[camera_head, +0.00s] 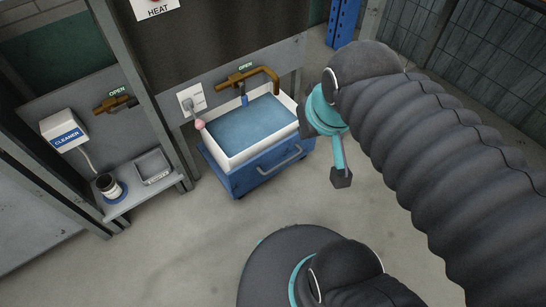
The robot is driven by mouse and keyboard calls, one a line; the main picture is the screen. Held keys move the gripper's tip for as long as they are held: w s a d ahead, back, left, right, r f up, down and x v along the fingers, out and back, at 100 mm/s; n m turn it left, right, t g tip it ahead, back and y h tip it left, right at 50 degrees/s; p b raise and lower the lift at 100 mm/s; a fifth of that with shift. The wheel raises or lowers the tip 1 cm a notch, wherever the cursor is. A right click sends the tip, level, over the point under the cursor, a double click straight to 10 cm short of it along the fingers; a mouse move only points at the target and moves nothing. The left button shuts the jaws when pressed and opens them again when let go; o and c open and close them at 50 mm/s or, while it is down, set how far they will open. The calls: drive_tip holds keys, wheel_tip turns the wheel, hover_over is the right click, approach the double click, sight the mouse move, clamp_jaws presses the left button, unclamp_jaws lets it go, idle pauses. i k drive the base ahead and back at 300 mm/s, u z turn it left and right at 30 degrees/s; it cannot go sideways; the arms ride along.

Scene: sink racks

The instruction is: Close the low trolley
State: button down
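The low trolley (274,168) is a blue box with a grey bar handle (282,160) on its front. It stands on the floor and sticks out in front of the grey panel. A white basin (238,159) with blue water sits on its top. My gripper (341,178) hangs just right of the trolley's front, with a gap to the handle. One dark fingertip on a teal link shows. The rest of the gripper is turned away or hidden by my arm, so its opening is unclear.
A brass tap (248,77) marked OPEN hangs over the basin. At left are a shelf (140,196) with a metal tray (152,166) and a dark jar (108,185), and a white CLEANER dispenser (64,130). The floor (215,240) in front of the trolley is clear.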

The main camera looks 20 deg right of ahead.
sight(245, 148)
drive_tip(key=z, duration=1.45)
drive_tip(key=k, duration=0.85)
drive_tip(key=u, duration=1.55)
drive_tip(key=i, duration=0.5)
drive_tip(key=z, duration=0.05)
